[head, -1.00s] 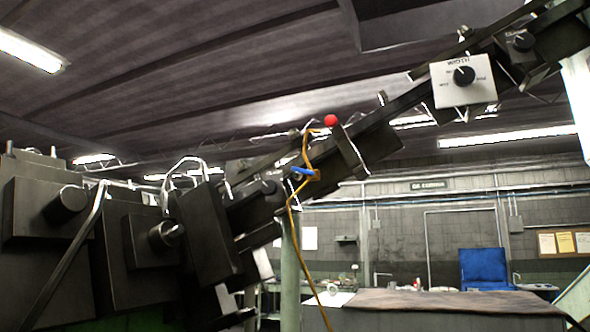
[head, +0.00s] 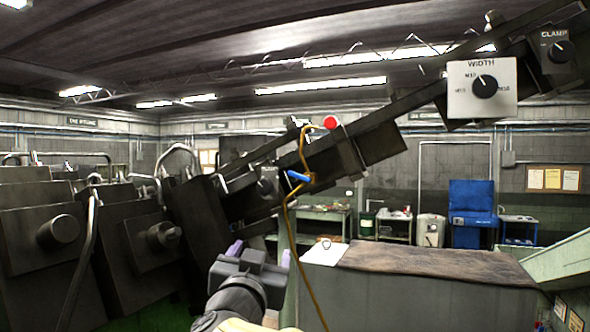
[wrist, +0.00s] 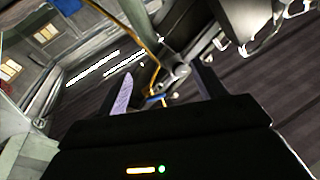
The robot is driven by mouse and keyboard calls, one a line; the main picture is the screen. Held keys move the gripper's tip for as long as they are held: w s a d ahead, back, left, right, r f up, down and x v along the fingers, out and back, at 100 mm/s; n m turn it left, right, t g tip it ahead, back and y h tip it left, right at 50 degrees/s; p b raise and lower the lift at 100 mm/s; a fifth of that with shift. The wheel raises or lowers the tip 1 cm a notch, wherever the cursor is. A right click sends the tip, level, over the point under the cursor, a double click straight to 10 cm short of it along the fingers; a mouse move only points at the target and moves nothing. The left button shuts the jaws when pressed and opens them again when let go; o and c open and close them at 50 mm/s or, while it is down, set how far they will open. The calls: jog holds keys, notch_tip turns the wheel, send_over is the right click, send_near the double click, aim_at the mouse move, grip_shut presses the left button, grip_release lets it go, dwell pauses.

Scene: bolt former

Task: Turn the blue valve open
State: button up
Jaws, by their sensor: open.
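The blue valve (head: 298,176) is a small blue lever handle on a yellow-orange pipe at the middle of the machine in the head view. In the wrist view the blue handle (wrist: 155,99) shows small, between my fingers and some way beyond them. My gripper (head: 262,250) is low in the head view, below and left of the valve and apart from it. In the wrist view my gripper (wrist: 165,95) is open, with nothing between its fingers. One finger has a pale purple inner face.
The dark machine (head: 375,142) slants across the view, with a red knob (head: 330,123) above the valve and a white WIDTH dial panel (head: 482,88) to the right. Bulky blocks (head: 45,240) stand at left. A brown-topped bench (head: 430,265) lies behind at right.

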jog(key=s+r+m+g+h+p, duration=0.1)
jog(key=s+r+m+h+p, duration=0.1)
jog(key=r, duration=0.4)
jog(key=s+r+m+g+h+p, duration=0.2)
jog(key=s+r+m+h+p, duration=0.1)
jog(key=s+r, duration=0.3)
jog(key=shift+s+a+r+h+p, duration=0.15)
jog(key=shift+s+r+h+p, duration=0.15)
jog(key=shift+s+r+p, duration=0.25)
jog(key=shift+w+r, duration=0.1)
jog(key=shift+w, duration=0.15)
jog(key=p, duration=0.7)
send_near(298, 177)
jog(key=x, duration=0.8)
jog(key=shift+w, duration=0.15)
jog(key=c, duration=1)
